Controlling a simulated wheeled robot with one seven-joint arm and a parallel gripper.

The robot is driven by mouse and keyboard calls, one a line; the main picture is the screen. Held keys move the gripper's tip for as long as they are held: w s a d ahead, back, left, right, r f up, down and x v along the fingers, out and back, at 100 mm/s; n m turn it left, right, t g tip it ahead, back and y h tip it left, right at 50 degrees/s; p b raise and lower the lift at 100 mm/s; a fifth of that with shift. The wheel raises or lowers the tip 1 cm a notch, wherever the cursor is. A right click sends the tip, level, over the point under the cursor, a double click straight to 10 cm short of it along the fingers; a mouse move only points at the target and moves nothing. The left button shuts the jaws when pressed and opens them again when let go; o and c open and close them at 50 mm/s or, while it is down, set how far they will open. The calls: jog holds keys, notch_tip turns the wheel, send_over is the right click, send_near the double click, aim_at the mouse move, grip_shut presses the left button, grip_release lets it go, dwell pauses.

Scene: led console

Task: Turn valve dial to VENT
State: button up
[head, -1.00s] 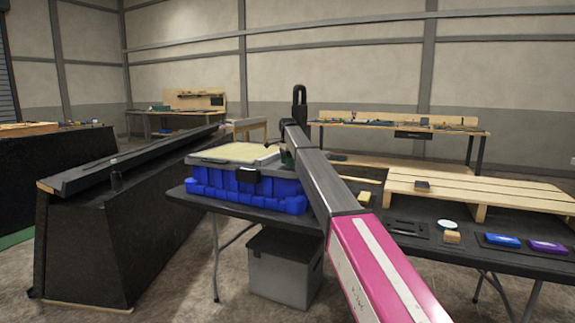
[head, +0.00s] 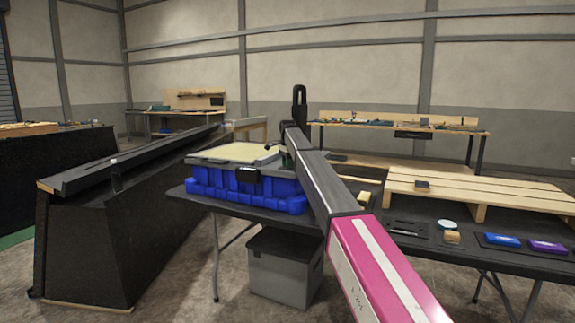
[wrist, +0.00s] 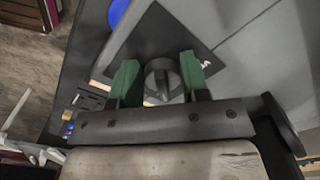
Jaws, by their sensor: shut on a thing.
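The valve dial (wrist: 160,79) is a round dark grey knob on a dark square plate (wrist: 155,34) in the wrist view. My gripper (wrist: 160,68) has green fingers, one on each side of the knob, and is shut on it. A fragment of white lettering shows on the plate just right of the right finger, too cut off to read. The dial's pointer setting cannot be read.
The blue case with a pale top stands on a black table (head: 402,212). A wooden pallet (head: 480,187), a blue box (head: 502,240) and a purple box (head: 547,246) lie to the right. A grey bin (head: 284,268) is under the table. A long black counter (head: 120,225) stands left.

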jog(key=n, duration=0.4)
jog(key=shift+s+d, duration=0.15)
jog(key=shift+s, duration=0.05)
jog(key=n, duration=0.4)
jog(key=shift+s+d+n, duration=0.15)
jog(key=shift+d+n, duration=0.15)
jog(key=shift+n, duration=0.1)
jog(key=n, duration=0.4)
jog(key=shift+d, duration=0.25)
jog(key=shift+d+n, duration=0.15)
jog(key=shift+n, duration=0.85)
jog(key=shift+d+n, duration=0.1)
jog(key=shift+n, duration=0.9)
jog(key=o, duration=0.9)
jog(key=shift+r, duration=0.1)
